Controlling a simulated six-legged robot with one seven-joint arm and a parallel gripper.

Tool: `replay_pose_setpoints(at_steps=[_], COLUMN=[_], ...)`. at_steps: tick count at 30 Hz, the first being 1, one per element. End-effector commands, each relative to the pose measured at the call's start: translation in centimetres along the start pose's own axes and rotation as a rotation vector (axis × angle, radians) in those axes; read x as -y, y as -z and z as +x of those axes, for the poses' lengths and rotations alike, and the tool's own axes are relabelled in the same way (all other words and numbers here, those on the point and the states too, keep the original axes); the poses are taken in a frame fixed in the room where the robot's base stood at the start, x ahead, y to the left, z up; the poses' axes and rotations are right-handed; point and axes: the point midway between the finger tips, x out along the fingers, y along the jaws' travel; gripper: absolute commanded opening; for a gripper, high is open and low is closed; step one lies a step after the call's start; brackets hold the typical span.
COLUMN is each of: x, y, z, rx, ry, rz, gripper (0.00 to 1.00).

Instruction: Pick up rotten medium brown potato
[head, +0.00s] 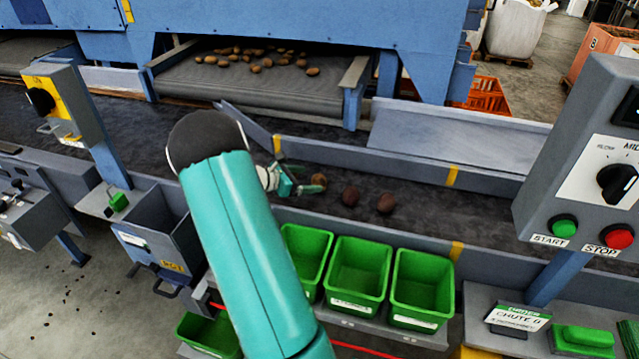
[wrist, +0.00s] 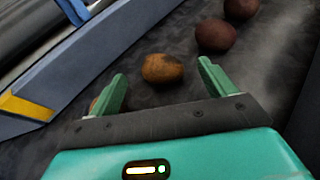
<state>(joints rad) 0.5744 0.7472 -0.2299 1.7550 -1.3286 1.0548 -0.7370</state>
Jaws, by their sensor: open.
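A golden-brown potato (wrist: 162,69) with darker patches lies on the dark belt, just beyond and between my fingertips in the wrist view. It also shows in the head view (head: 319,181), right by the fingers. My gripper (head: 296,180) is open and empty, low over the belt. Two darker reddish-brown potatoes lie farther right: the nearer one (wrist: 215,35) and the farther one (wrist: 241,8), which is cut by the frame edge.
Grey belt rails (head: 370,165) border the belt on both sides. Several green bins (head: 357,270) stand below the front rail. A control box (head: 590,180) rises at the right. More potatoes (head: 255,62) lie on the upper conveyor. The belt right of the potatoes is clear.

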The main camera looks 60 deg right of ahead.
Motion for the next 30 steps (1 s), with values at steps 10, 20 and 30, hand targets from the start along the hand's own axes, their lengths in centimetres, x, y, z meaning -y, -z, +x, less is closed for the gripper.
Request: replay_pose_setpoints(at_steps=[10, 20, 30], x=[0.0, -0.1, -0.1], y=[0.7, 0.6, 0.6], z=[3.0, 7.5, 7.7], rx=[-0.002, -0.002, -0.002], ry=[0.002, 0.0, -0.001], rz=[0.002, 0.002, 0.002], gripper=[0.83, 0.83, 0.64])
